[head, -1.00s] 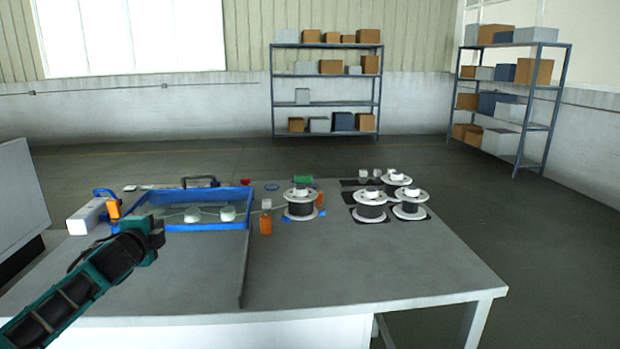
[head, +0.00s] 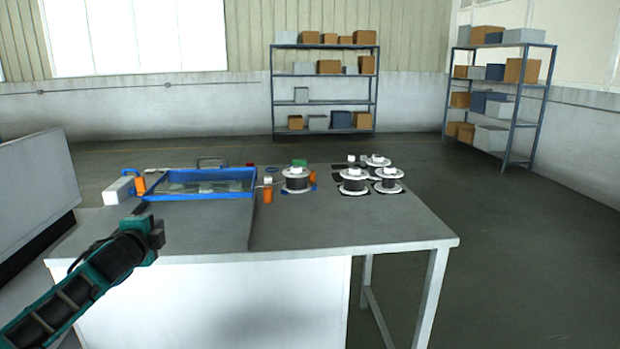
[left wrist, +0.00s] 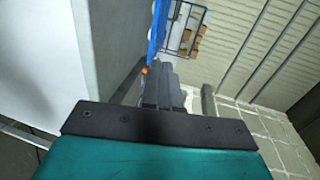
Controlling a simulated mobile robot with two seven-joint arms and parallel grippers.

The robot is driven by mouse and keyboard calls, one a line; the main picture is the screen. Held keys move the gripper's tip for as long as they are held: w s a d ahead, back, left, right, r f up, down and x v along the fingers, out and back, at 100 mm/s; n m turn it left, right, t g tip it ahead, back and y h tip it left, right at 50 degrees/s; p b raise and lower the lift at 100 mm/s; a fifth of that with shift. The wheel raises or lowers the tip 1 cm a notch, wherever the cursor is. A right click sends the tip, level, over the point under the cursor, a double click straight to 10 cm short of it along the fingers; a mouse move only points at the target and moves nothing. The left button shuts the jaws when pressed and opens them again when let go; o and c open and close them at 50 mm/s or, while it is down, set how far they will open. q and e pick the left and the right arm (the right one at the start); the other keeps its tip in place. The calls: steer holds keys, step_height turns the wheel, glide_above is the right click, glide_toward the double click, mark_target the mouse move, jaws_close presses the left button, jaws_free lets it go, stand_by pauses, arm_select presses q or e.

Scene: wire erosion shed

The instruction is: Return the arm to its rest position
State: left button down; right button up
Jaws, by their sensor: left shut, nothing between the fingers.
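My left arm comes in from the lower left of the head view, teal and black. Its left gripper (head: 155,233) is shut and empty, in front of the near left edge of the grey table (head: 340,226). In the left wrist view the closed dark fingers (left wrist: 164,88) point up the picture, with nothing held. My right gripper is not in either view.
On the table are a blue-rimmed tray (head: 204,197), an orange bottle (head: 268,192) and several wire spools (head: 353,182). A grey cabinet (head: 30,195) stands at the left. Shelves (head: 324,90) stand at the back. The floor at the right is clear.

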arm_select(q)
steer(key=s+d+f+n+g+h, duration=0.1)
steer(key=s+d+f+n+h, duration=0.1)
steer(key=s+d+f, duration=0.7)
steer(key=s+d+f+n+g+h, duration=0.25)
steer(key=s+d+f, duration=0.3)
steer(key=f, duration=0.45)
steer(key=s+d+f+n, duration=0.1)
steer(key=s+f+n, duration=0.3)
steer(key=s, duration=0.8)
steer(key=s+d+f+n+g, duration=0.1)
steer(key=s+f+n, duration=0.3)
steer(key=s, duration=0.8)
steer(key=shift+s+f+n+y, duration=0.2)
steer(key=shift+n+y, duration=0.25)
steer(key=shift+n, duration=0.4)
steer(key=shift+d+g, duration=0.1)
steer(key=shift+g, duration=0.15)
